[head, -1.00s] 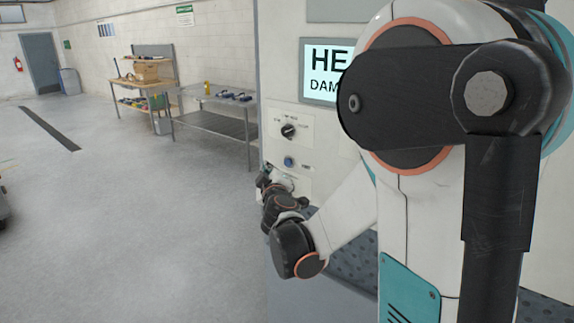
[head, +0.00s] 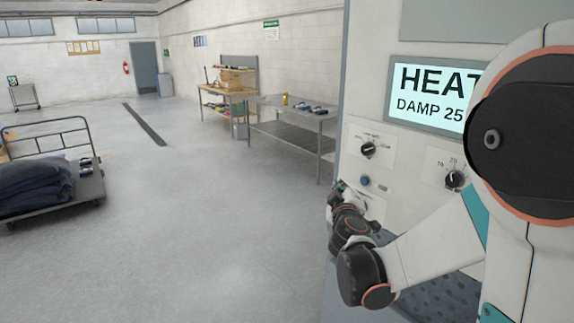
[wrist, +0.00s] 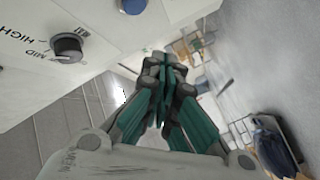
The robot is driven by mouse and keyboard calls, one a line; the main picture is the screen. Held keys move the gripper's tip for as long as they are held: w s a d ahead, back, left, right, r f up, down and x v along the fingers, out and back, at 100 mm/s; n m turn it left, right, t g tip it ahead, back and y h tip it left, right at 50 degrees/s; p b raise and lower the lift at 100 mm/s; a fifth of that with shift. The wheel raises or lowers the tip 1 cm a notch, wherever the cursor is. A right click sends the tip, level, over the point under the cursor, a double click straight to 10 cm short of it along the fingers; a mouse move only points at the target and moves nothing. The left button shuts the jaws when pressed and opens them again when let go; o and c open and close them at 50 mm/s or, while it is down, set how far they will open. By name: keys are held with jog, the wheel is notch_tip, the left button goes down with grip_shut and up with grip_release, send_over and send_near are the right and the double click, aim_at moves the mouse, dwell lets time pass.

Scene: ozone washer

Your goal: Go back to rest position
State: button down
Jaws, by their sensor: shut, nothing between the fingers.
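My gripper (wrist: 168,75) shows in the wrist view with its teal and grey fingers together and nothing between them. In the head view my gripper (head: 340,188) is small and partly hidden by my own wrist, just in front of the washer's control panel (head: 395,185), below a blue button (head: 365,181). I cannot tell whether it touches the panel. In the wrist view a dial (wrist: 67,47) marked MID and HIGH and the blue button (wrist: 133,6) lie to the upper left of the fingers.
The washer's screen (head: 430,95) reads HEAT and DAMP 25. A cart (head: 60,195) with dark folded cloth stands at the left. The floor between is clear.

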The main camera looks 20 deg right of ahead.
jog(key=s+a+f+m+g+y+b, duration=0.1)
jog(key=s+a+f+b, duration=0.4)
jog(key=s, duration=0.5)
jog(key=s+a+f+m+g+y+b, duration=0.2)
jog(key=s+a+f+g+y+b, duration=0.1)
jog(key=s+f, duration=0.5)
jog(key=s+a+f+m+g+y+b, duration=0.2)
jog(key=s+a+f+b, duration=0.4)
jog(key=s+a, duration=0.3)
jog(key=s+f+g+y, duration=0.1)
jog(key=s+g, duration=0.1)
jog(key=s, duration=0.1)
jog(key=shift+a+f+g+b, duration=0.25)
jog(key=shift+f+g+b, duration=0.05)
jog(key=shift+f+g, duration=0.1)
